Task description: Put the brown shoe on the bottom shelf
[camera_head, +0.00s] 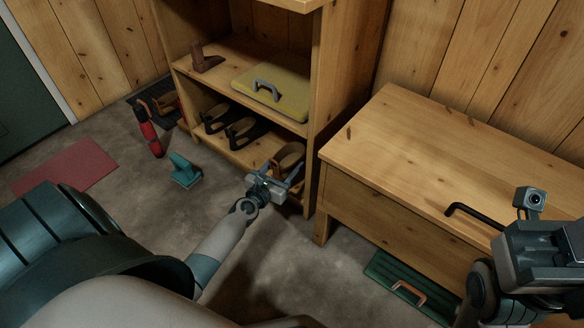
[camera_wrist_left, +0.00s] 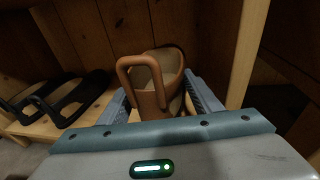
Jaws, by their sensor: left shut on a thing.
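The brown shoe (camera_head: 290,155), with a loop handle on top, is at the right end of the bottom shelf (camera_head: 236,154), beside the right side panel. My left gripper (camera_head: 283,174) reaches in from the front and is shut on it. In the left wrist view the shoe (camera_wrist_left: 152,88) stands upright between the two fingers. Its base is hidden by the gripper, so I cannot tell if it touches the board. My right gripper (camera_head: 545,255) is at the right edge, above the bench; its fingertips are out of sight.
Two black sandals (camera_head: 242,133) sit left on the bottom shelf. The shelf above holds a yellow case (camera_head: 272,92) and a brown boot (camera_head: 204,60). A red object (camera_head: 149,135) and a teal object (camera_head: 184,170) are on the floor. A wooden bench (camera_head: 420,150) stands right.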

